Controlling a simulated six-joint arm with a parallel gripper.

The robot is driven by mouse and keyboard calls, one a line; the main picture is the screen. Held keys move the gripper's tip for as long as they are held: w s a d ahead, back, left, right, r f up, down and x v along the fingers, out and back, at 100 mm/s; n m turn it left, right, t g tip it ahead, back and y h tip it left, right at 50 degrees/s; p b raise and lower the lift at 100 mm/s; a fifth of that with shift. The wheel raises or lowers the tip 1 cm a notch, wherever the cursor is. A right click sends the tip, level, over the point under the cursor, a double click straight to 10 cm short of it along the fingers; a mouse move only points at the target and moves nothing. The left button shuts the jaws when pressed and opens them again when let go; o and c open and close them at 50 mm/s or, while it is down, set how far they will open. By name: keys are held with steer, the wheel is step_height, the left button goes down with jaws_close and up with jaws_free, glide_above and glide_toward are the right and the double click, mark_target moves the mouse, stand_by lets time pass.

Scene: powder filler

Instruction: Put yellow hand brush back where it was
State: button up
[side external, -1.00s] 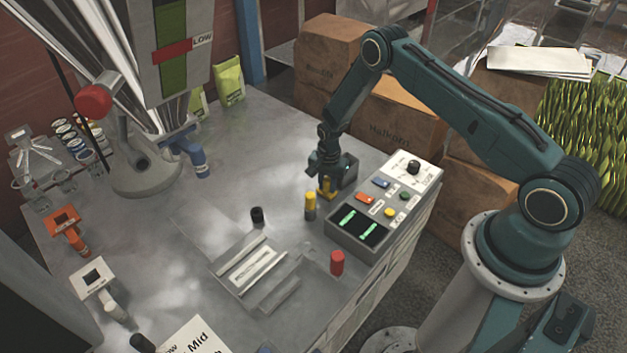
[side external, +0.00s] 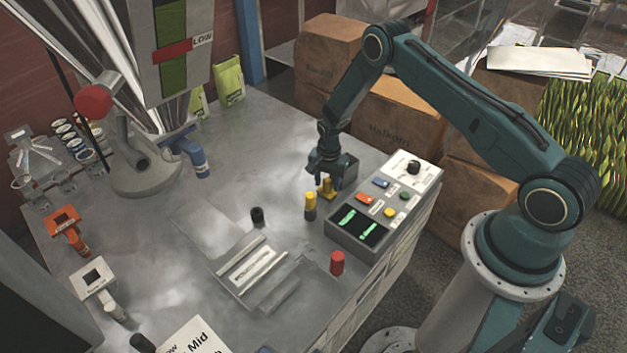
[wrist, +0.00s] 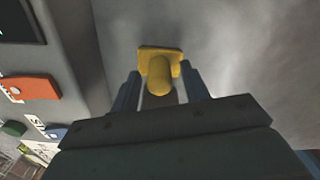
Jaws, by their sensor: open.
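The yellow hand brush (side external: 325,188) is on the grey table, close to the left side of the control box. In the wrist view its yellow handle and wider yellow head (wrist: 160,55) show at the fingers. My gripper (side external: 323,183) is low over the table at the brush. In the wrist view my gripper's (wrist: 160,88) two blue fingers stand open, one on each side of the handle. I cannot tell whether the brush touches the table, and its underside is hidden.
The control box (side external: 340,233) with coloured buttons is just beside my gripper. A yellow-topped cylinder (side external: 310,206), a black cylinder (side external: 257,216) and a red cylinder (side external: 337,263) stand nearby. A slotted metal fixture (side external: 252,266) lies in front. Table behind the gripper is clear.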

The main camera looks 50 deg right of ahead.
step_height(320, 180, up, 11)
stand_by(0.6)
stand_by(0.5)
step_height(320, 180, up, 15)
steer(key=n+t, duration=0.1)
steer(key=n, duration=0.2)
glide_above(327, 179)
steer(key=s+a, duration=0.2)
steer(key=a, duration=0.1)
steer(key=s+a+r+n+t, duration=0.1)
steer(key=s+a+r+n, duration=0.15)
steer(key=r, duration=0.35)
steer(key=s+a+r+n+t, duration=0.1)
steer(key=s+r, duration=0.3)
steer(key=r, duration=0.3)
steer(key=s+a+r+n+t, duration=0.1)
steer(key=s+r+n, duration=0.3)
steer(key=s, duration=0.7)
steer(key=s+a+r+n+t, duration=0.1)
steer(key=s+a+r+n, duration=0.2)
steer(key=s, duration=0.9)
steer(key=shift+s+a+r+n+t, duration=0.15)
steer(key=shift+s+r+n+t, duration=0.25)
steer(key=shift+r, duration=0.4)
